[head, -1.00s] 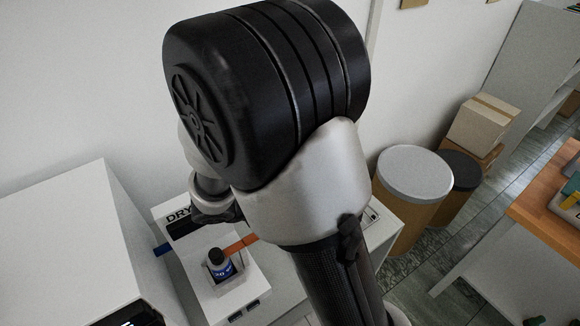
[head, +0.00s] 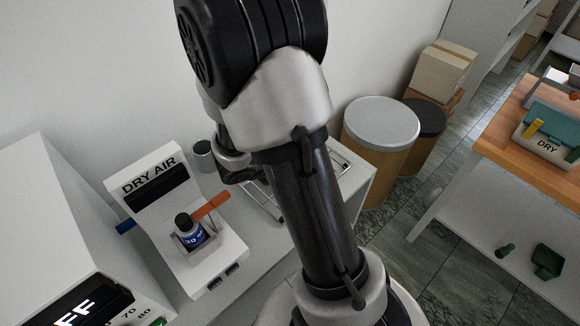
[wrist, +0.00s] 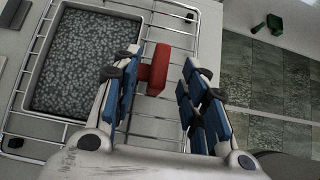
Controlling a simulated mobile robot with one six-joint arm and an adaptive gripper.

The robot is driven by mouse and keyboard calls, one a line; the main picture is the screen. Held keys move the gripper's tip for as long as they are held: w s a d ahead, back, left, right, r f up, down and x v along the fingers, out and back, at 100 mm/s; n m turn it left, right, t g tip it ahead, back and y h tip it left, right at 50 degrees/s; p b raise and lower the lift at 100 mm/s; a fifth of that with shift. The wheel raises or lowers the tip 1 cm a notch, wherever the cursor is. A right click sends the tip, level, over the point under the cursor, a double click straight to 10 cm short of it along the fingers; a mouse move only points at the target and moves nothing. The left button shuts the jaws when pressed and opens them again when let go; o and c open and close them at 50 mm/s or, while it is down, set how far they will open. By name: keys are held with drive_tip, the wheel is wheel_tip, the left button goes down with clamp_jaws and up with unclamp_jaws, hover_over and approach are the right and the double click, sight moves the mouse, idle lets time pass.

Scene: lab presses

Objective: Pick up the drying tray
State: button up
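A grey rectangular tray (wrist: 84,62) full of grey granules lies on a wire rack (wrist: 187,14) in the wrist view. A red T-shaped handle (wrist: 158,71) sticks out from its right side. My gripper (wrist: 163,58) is open above the rack, with its blue-padded fingers apart. The left finger hides part of the handle's stem, and the red grip shows in the gap between the fingers. I cannot tell whether a finger touches it. In the head view my arm hides the tray and gripper, and only part of the rack (head: 262,203) shows.
A white DRY AIR unit (head: 205,262) with a dark-capped bottle (head: 187,230) stands left of my arm, beside a grey cup (head: 202,154). Drums (head: 381,125) stand behind. At right, a wooden-topped table (head: 500,140) holds a DRY-labelled container (head: 541,146).

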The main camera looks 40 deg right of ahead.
drive_tip(key=x, duration=0.2)
drive_tip(key=shift+d+f+b, duration=0.25)
drive_tip(key=shift+d+b, duration=0.05)
drive_tip(key=shift+b, duration=0.05)
drive_tip(key=shift+c, duration=0.5)
clamp_jaws()
